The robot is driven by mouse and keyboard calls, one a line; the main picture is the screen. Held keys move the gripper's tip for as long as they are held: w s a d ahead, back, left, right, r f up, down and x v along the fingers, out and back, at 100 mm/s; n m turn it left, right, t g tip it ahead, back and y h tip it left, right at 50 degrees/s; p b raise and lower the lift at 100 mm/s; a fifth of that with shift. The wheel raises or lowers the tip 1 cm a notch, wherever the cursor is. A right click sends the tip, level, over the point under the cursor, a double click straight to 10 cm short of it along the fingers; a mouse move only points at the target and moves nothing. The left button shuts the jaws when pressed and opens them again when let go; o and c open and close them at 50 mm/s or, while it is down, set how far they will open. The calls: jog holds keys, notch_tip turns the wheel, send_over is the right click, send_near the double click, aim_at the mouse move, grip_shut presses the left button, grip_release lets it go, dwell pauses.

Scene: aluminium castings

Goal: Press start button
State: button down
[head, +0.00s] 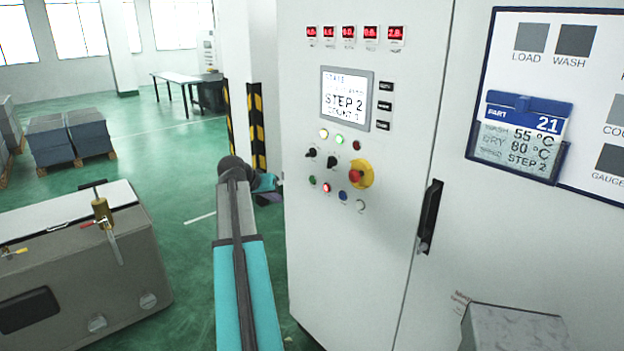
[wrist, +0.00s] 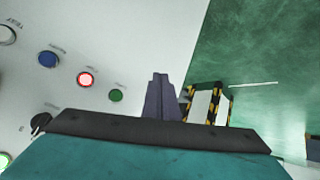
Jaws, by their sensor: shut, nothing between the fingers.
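The white control cabinet (head: 300,90) carries a row of round buttons low on its panel. A green button (head: 312,180) is at the left end, followed by a lit red one (head: 326,187), a blue one (head: 343,195) and a pale one (head: 361,205). Their labels are too small to read, so I cannot confirm which says start. My gripper (head: 272,197) is at the cabinet's left edge, left of the green button, partly hidden by my arm. In the wrist view my gripper's fingers (wrist: 159,80) are shut and empty, right of the green button (wrist: 116,95) and apart from it.
Above the row are black selector knobs (head: 332,162) and a red emergency stop on yellow (head: 356,175). A screen (head: 347,98) reads STEP 2. A black door handle (head: 429,215) sticks out at right. A grey machine (head: 75,270) stands at left; green floor lies between.

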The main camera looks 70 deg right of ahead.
aim_at(312, 180)
jog(key=s+r, duration=0.1)
jog(key=s+d+r, duration=0.1)
jog(key=shift+d+r, duration=0.1)
jog(key=shift+r, duration=0.2)
jog(key=s+d, duration=0.4)
jog(key=d, duration=0.3)
jog(key=shift+s+d, duration=0.2)
jog(key=shift+s, duration=0.1)
dwell(0.4)
